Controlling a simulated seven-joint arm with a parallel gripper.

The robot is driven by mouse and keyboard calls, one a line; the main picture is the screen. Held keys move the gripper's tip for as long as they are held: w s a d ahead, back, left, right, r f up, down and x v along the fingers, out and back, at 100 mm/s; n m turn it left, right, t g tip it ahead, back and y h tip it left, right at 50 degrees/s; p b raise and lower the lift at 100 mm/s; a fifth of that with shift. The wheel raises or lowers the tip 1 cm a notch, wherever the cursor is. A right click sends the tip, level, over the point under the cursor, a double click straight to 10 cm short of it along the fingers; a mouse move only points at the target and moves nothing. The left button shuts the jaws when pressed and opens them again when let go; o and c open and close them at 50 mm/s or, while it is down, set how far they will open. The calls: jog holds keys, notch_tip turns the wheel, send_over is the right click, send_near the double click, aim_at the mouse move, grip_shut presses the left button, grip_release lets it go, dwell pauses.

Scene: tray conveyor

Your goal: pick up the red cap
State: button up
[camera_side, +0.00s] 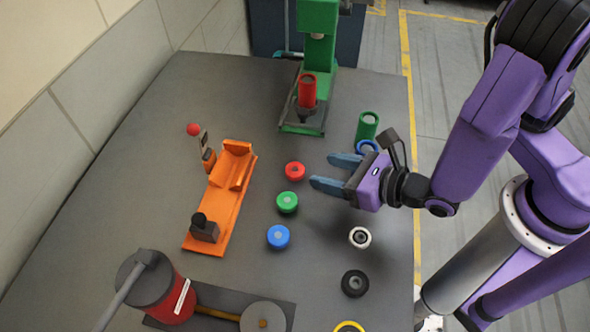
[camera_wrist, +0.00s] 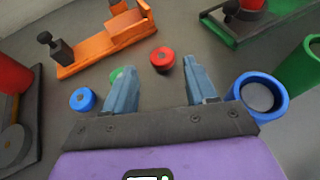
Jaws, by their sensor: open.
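The red cap (camera_side: 295,171) lies on the grey table, at the far end of a row with a green cap (camera_side: 288,202) and a blue cap (camera_side: 278,236). My gripper (camera_side: 321,170) is open and empty, just to the right of the red cap in the side view, fingers pointing towards it. In the wrist view the red cap (camera_wrist: 163,59) shows beyond the gap between the fingertips (camera_wrist: 159,66), apart from both. The left finger partly hides the green cap (camera_wrist: 116,74) there.
An orange fixture (camera_side: 219,205) stands left of the caps. A green press (camera_side: 318,45) is at the back. A blue cylinder (camera_wrist: 258,92) and a green cylinder (camera_side: 367,124) stand close beside my gripper. White (camera_side: 360,237) and black (camera_side: 355,283) rings lie nearer the front.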

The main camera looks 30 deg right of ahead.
aim_at(296, 170)
jog(key=shift+f, duration=0.9)
jog(key=shift+w+a+f, duration=0.1)
jog(key=shift+w+f, duration=0.05)
jog(key=shift+w, duration=0.05)
jog(key=shift+x, duration=3.5)
jog(key=shift+c, duration=0.4)
jog(key=c, duration=0.7)
